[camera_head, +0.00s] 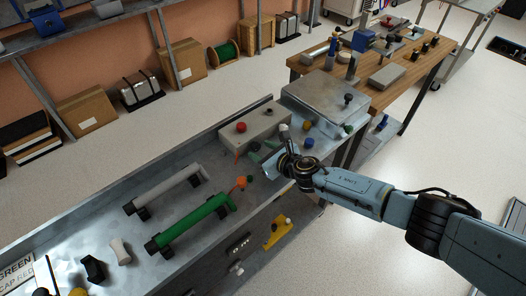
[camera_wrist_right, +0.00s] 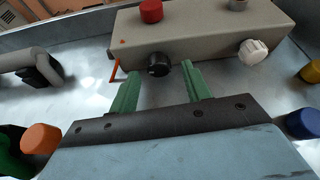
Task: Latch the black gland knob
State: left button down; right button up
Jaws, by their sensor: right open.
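The black gland knob (camera_wrist_right: 159,65) sits on the front face of a beige box (camera_wrist_right: 205,38) in the right wrist view. My right gripper (camera_wrist_right: 161,88) has two green fingers, spread apart and empty. The knob lies ahead of the fingertips, roughly between them in the picture; I cannot tell how much depth separates them. In the head view my right gripper (camera_head: 265,156) is at the front of the beige box (camera_head: 250,131), and I cannot make out the black knob clearly there. My left gripper is not in view.
The box carries a red button (camera_wrist_right: 151,11) and a white knob (camera_wrist_right: 254,51). An orange cap (camera_wrist_right: 41,139), a blue cap (camera_wrist_right: 303,123) and a yellow cap (camera_wrist_right: 312,71) stand around the gripper. Grey (camera_head: 170,187) and green (camera_head: 195,220) tubes lie left in the metal tray.

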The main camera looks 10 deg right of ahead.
jog(key=c, duration=1)
jog(key=shift+w+d+m+y, duration=0.1)
jog(key=shift+m+y, duration=0.3)
jog(key=shift+m, duration=0.4)
jog(key=shift+f+m+g+y+b, duration=0.1)
jog(key=shift+m+g+y+b, duration=0.7)
jog(key=shift+m, duration=0.3)
jog(key=o, duration=1)
jog(key=shift+d, duration=0.1)
jog(key=p+v, duration=0.3)
jog(key=v, duration=0.9)
jog(key=shift+s+d+r, duration=0.3)
jog(key=shift+s+d, duration=0.05)
jog(key=shift+s, duration=0.2)
